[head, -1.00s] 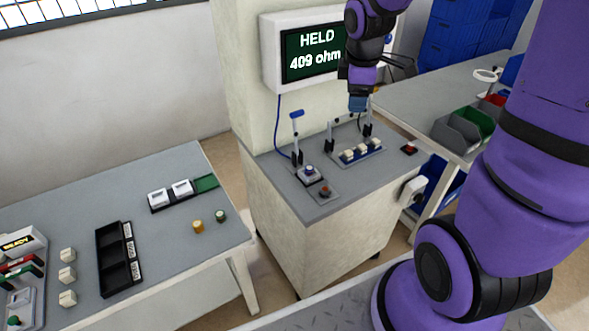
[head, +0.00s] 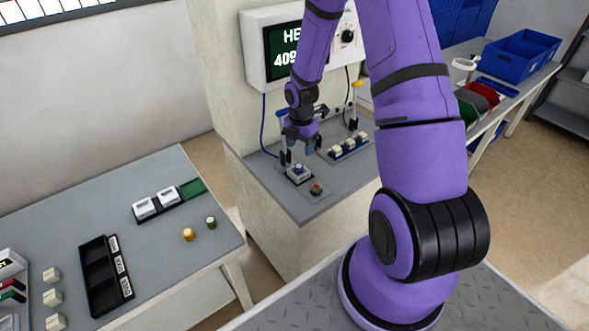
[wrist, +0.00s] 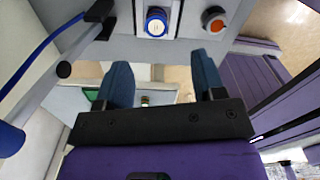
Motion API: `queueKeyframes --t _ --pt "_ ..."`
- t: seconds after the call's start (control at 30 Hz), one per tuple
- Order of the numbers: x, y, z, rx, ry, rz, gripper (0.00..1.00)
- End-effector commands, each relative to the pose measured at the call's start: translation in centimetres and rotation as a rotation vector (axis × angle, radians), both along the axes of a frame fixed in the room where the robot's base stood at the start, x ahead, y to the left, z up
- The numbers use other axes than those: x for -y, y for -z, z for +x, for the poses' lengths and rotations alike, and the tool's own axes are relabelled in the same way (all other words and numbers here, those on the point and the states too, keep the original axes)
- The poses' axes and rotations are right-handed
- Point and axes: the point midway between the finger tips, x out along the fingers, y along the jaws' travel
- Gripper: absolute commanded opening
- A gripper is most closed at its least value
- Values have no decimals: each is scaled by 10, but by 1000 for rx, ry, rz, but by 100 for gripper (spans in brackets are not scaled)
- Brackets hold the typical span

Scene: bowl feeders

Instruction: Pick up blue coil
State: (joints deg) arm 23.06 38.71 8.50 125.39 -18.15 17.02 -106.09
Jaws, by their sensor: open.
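The blue coil (head: 298,168) sits upright in a white holder on the grey-topped cabinet. In the wrist view the blue coil (wrist: 156,22) shows as a blue ring with a pale centre, near the top middle. My gripper (head: 299,150) is above and close to the holder in the head view. Its two blue fingers are apart and empty, and the open gripper (wrist: 160,70) lies below the coil in the wrist picture. I see no contact with the coil.
A red-orange button (head: 316,188) sits in front of the holder. A lever with a blue handle (wrist: 40,110) stands left in the wrist view. A row of white blocks (head: 348,148) stands to the right. The screen (head: 283,50) is partly covered by my arm.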

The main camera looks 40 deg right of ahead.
Motion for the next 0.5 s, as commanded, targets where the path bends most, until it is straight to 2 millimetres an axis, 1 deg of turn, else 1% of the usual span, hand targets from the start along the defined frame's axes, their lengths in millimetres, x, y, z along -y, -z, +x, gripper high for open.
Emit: queueKeyframes --t 0.03,0.2,0.3,0.5 --pt "-1 8 0 -3 -1 1 63" --pt "-1 32 0 -2 0 -1 63" --pt "0 41 0 -2 1 -1 63" --pt "0 51 1 -2 2 -1 63"
